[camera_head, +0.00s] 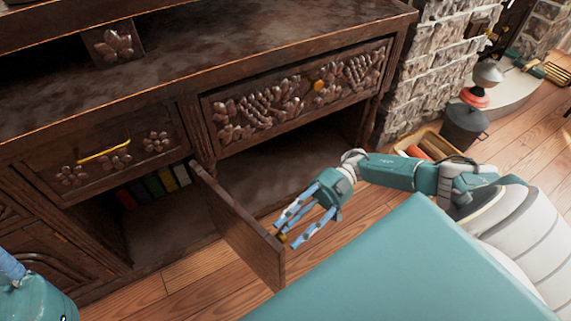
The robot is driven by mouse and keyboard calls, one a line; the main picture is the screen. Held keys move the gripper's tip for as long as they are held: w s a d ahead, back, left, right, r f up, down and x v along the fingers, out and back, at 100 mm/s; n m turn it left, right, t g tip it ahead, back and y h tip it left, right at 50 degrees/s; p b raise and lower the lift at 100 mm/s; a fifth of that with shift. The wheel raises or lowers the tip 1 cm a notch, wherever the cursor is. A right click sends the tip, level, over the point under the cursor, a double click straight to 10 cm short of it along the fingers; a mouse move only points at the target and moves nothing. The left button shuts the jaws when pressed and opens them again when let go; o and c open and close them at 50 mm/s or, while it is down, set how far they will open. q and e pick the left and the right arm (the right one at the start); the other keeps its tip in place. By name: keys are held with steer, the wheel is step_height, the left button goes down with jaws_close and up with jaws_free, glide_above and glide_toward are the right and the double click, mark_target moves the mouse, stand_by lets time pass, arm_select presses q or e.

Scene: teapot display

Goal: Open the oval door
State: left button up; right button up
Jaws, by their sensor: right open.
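The wooden cabinet door (240,228) stands swung out from the cabinet front, well away from its frame. I see its plain face; the face toward my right gripper is hidden, so I cannot see an oval on it. A small yellowish knob (281,237) shows near its free edge. My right gripper (288,232) is open, with its blue fingers at this edge beside the knob. I cannot tell whether they touch it. Part of my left gripper (12,268) shows at the lower left corner; its fingertips are cut off.
Several books (155,186) stand in the opened left compartment. Above are a left drawer (105,153) with a yellow handle and a carved right drawer (300,98). A box (430,140), a dark bucket (462,125) and a stone wall (425,75) are right. Wooden floor (190,275) lies below.

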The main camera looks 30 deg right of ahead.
steer(key=w+d, duration=0.1)
steer(key=d, duration=0.5)
steer(key=shift+w, duration=0.1)
stand_by(0.3)
